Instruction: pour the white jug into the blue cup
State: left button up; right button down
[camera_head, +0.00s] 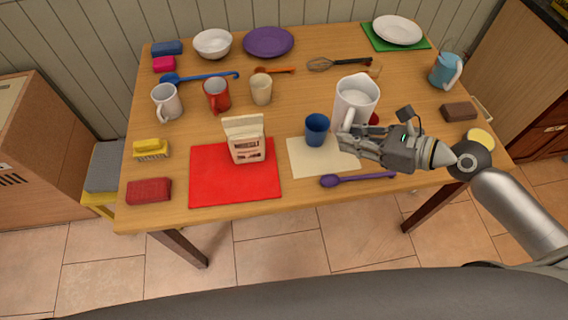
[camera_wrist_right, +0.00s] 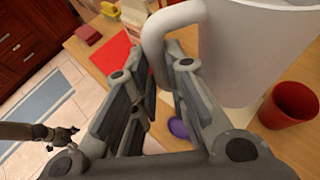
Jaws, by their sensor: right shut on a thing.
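The white jug (camera_head: 356,100) stands upright, or nearly so, at the right of the table in the head view; I cannot tell whether it touches the table. My right gripper (camera_head: 346,145) is shut on the jug's handle. In the right wrist view the fingers (camera_wrist_right: 165,85) are on either side of the white handle (camera_wrist_right: 166,32), and the jug's body (camera_wrist_right: 255,50) fills the upper right. The blue cup (camera_head: 317,130) stands upright on the cream mat (camera_head: 305,163), just left of the jug and gripper.
A red mat (camera_head: 215,190) with a carton (camera_head: 245,140) lies left of the cup. A purple spoon (camera_head: 358,179) lies in front. A red cup (camera_wrist_right: 290,104) stands by the jug. Mugs and bowls stand farther back; a blue pitcher (camera_head: 444,70) stands at right.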

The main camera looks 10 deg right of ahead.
pick_arm(q)
jog(key=shift+o, duration=0.6)
jog(key=r+p, duration=0.3)
jog(key=r, duration=0.2)
jog(key=shift+a+r, duration=0.15)
jog(key=shift+a, duration=0.05)
notch_tip(320, 180, up, 10)
jog(key=p, duration=1)
jog(key=shift+d, duration=0.45)
pick_arm(e)
jog(key=s+a+f, duration=0.2)
jog(key=a+f, duration=0.1)
jog(key=a, duration=0.3)
jog(key=s+a+f+m, duration=0.1)
jog(key=a+f, duration=0.2)
jog(key=a, duration=0.3)
jog(key=shift+s+f, duration=0.25)
jog(key=shift+s, duration=0.1)
pick_arm(q)
jog(key=shift+w+r, duration=0.1)
pick_arm(e)
jog(key=shift+a, duration=0.1)
pick_arm(q)
jog(key=f+b, duration=0.2)
jog(key=shift+d+f, duration=0.2)
jog(key=shift+f, duration=0.15)
pick_arm(e)
notch_tip(320, 180, down, 3)
jog(key=shift+r, duration=0.1)
